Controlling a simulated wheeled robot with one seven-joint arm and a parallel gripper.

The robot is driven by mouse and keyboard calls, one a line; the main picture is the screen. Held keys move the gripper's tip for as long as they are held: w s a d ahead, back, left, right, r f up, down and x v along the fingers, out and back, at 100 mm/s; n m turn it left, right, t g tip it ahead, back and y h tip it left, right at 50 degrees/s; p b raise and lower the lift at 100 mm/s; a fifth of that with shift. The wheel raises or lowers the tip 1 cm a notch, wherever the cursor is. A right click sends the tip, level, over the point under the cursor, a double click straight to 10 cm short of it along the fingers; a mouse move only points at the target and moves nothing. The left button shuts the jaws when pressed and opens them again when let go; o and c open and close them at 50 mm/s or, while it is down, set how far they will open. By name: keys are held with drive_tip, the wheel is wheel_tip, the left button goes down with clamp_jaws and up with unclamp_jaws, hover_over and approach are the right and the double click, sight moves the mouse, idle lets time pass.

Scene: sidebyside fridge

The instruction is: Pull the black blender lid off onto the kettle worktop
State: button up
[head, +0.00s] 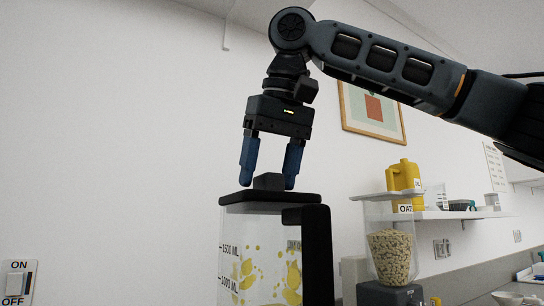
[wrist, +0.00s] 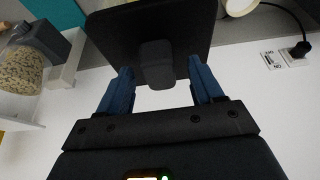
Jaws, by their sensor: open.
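The black blender lid (head: 243,198) sits flat on top of the clear blender jug (head: 258,250), which has a black handle (head: 318,262) and yellow pieces inside. The lid has a raised square knob (head: 268,181) in its middle. My gripper (head: 269,182) points down over the lid with its two blue fingers apart, one on each side of the knob. In the wrist view the lid (wrist: 120,40) fills the upper middle, and the knob (wrist: 156,66) lies between the open fingers (wrist: 160,90) with gaps on both sides. The jug's lower part is out of frame.
A framed picture (head: 373,115) hangs behind my arm. A switch (head: 15,282) is on the left wall. The kettle cannot be made out.

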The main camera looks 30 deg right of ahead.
drive_tip(key=shift+c, duration=0.2)
drive_tip(key=shift+f, duration=0.1)
clamp_jaws()
idle(0.7)
drive_tip(key=shift+r+p, duration=1.25)
drive_tip(key=shift+r, duration=0.2)
drive_tip(key=shift+r+p, duration=1.95)
drive_tip(key=shift+r, duration=0.05)
